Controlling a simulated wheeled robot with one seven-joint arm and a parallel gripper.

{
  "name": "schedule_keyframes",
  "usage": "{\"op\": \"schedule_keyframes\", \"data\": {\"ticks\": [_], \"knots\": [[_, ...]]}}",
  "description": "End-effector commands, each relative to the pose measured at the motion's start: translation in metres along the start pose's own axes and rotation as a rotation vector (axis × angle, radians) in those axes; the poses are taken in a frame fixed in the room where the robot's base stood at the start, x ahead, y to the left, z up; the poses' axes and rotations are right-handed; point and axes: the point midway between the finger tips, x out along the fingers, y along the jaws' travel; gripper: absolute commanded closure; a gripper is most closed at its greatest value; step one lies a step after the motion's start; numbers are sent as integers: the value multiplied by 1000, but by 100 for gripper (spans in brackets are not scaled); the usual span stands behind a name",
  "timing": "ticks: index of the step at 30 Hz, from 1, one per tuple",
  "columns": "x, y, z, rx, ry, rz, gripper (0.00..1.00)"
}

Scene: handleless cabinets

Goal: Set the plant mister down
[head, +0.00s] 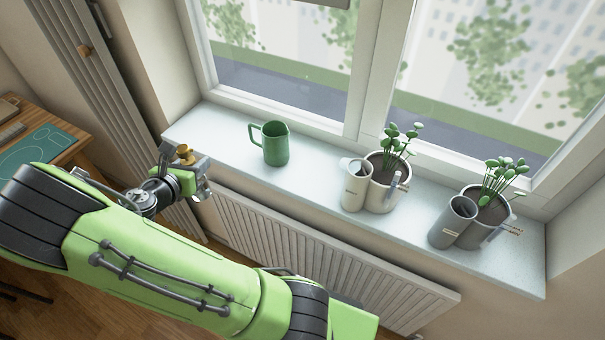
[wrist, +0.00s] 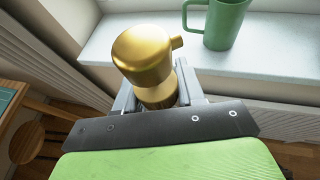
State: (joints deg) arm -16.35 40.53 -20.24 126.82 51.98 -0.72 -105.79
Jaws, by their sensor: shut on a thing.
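The plant mister (wrist: 146,58) is brass-coloured with a rounded head and a short nozzle pointing right in the wrist view. My gripper (wrist: 158,95) is shut on it around the part below the head. Its lower end is hidden by my gripper. In the head view the mister (head: 184,153) shows small at the end of my arm, and my gripper (head: 190,178) is at the left end of the windowsill (head: 225,127), near its front edge. I cannot tell how high the mister is over the sill level.
A green jug (head: 276,145) stands on the sill, right of my gripper. Two potted plants (head: 384,190) (head: 490,212) stand farther right, with a pale can (head: 355,185) and a grey cup (head: 452,222) beside them. Bare sill lies left of the jug. A radiator (head: 310,250) is below.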

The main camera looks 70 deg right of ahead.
Motion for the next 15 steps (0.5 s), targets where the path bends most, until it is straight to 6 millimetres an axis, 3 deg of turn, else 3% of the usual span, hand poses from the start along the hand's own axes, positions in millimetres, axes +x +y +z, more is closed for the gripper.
{"op": "schedule_keyframes", "data": {"ticks": [1,6,10,15], "knots": [[14,-17,22,29,-1,-47,100],[61,-84,71,93,0,-192,100],[91,-144,95,138,-3,-300,100],[118,-226,106,192,-9,-428,100]]}}
